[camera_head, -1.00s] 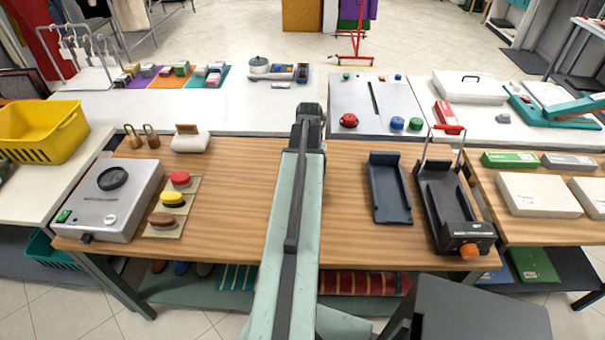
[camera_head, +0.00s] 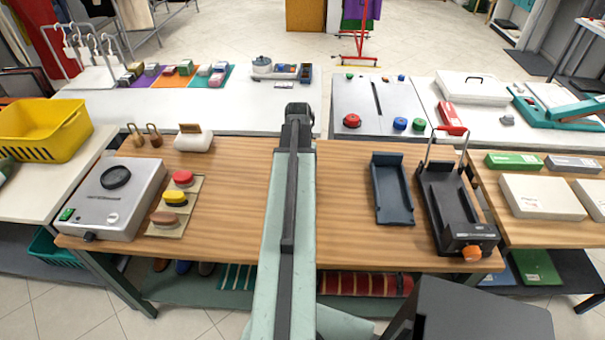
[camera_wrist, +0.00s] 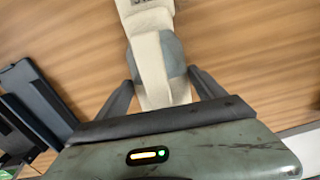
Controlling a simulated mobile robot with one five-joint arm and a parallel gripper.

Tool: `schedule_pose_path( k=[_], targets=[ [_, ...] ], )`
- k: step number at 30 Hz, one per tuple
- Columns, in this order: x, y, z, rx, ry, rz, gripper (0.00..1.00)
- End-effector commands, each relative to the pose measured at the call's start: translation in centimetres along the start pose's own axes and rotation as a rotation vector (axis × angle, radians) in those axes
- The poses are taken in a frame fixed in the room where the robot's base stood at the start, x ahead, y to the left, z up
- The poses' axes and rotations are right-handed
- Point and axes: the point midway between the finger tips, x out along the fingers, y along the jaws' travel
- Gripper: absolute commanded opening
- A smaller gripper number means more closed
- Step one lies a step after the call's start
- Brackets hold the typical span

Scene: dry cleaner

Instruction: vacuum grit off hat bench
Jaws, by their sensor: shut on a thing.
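My gripper (camera_wrist: 162,76) is shut on a cream-and-grey tool (camera_wrist: 151,50), which looks like a small handheld vacuum. The tool lies between the two dark fingers and extends toward the top of the wrist view, over wood-grain top; whether it touches the wood cannot be told. The wooden bench (camera_head: 345,220) spans the middle of the head view. My arm reaches over its centre toward the far edge and hides the tool and that strip of the top there. No grit can be made out in either view.
On the bench's left are a grey machine (camera_head: 115,205), red, yellow and brown brushes (camera_head: 174,196) and a white pad (camera_head: 193,139). On its right are a dark tray (camera_head: 391,190) and a black stand (camera_head: 450,205). Bare wood lies on both sides of my arm.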

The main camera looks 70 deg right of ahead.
Motion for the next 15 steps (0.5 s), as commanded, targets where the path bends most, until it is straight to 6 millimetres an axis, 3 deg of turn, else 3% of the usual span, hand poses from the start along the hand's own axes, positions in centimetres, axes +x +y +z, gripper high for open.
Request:
schedule_pose_path(
  k=[6, 15],
  targets=[
    [-0.1, -2.1, 0.2, -0.002, 0.000, -0.001, 0.41],
    [-0.1, -2.8, 0.3, -0.002, 0.000, 0.000, 0.41]
  ],
)
